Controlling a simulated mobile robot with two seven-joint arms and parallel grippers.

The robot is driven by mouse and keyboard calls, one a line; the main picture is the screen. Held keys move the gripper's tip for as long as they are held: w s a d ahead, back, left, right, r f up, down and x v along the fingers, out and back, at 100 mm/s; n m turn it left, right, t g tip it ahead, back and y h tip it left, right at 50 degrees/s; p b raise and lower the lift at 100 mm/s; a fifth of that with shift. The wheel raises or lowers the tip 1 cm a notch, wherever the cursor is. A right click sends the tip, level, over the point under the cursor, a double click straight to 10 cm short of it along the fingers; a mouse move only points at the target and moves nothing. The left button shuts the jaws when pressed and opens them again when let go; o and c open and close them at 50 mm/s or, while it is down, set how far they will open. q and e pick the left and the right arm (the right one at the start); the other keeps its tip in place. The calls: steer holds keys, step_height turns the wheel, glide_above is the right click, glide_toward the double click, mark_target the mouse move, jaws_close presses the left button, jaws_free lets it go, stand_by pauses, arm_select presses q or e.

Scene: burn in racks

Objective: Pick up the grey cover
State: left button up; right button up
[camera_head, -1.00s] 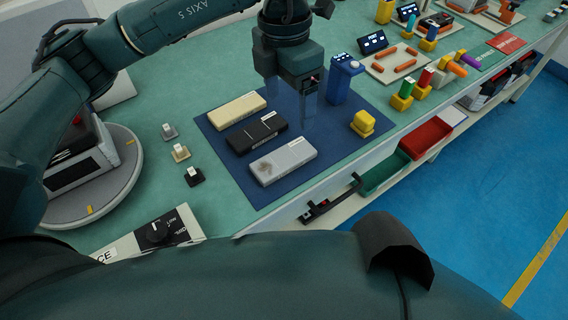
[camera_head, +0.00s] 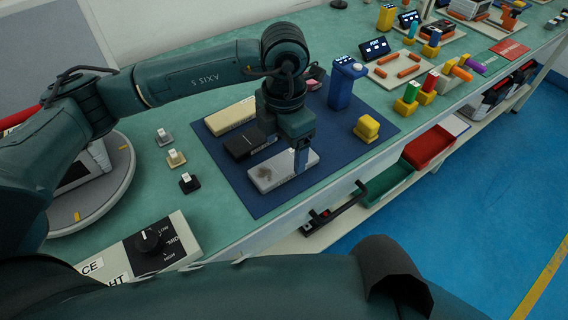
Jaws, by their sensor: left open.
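The grey cover (camera_head: 270,176) lies flat on the blue mat (camera_head: 240,188), nearest the table's front edge. A black cover (camera_head: 240,144) and a cream cover (camera_head: 228,117) lie behind it in a row. My left gripper (camera_head: 299,163) points down at the right part of the grey cover, with its fingers over or around it. It is open. Whether the fingers touch the cover cannot be told. The gripper and wrist hide part of the black cover and the right end of the grey one. My right gripper is not in view.
A blue post (camera_head: 342,88) and a yellow block (camera_head: 367,128) stand right of the gripper. Small switches (camera_head: 176,158) and a dial box (camera_head: 150,242) are at left. Green (camera_head: 385,186) and red (camera_head: 428,146) bins sit below the table's front edge.

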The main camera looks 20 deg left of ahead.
mark_target(286, 162)
arm_select(q)
steer(key=shift+d+f, duration=0.15)
steer(key=shift+f, duration=1.65)
steer(key=c, duration=1.1)
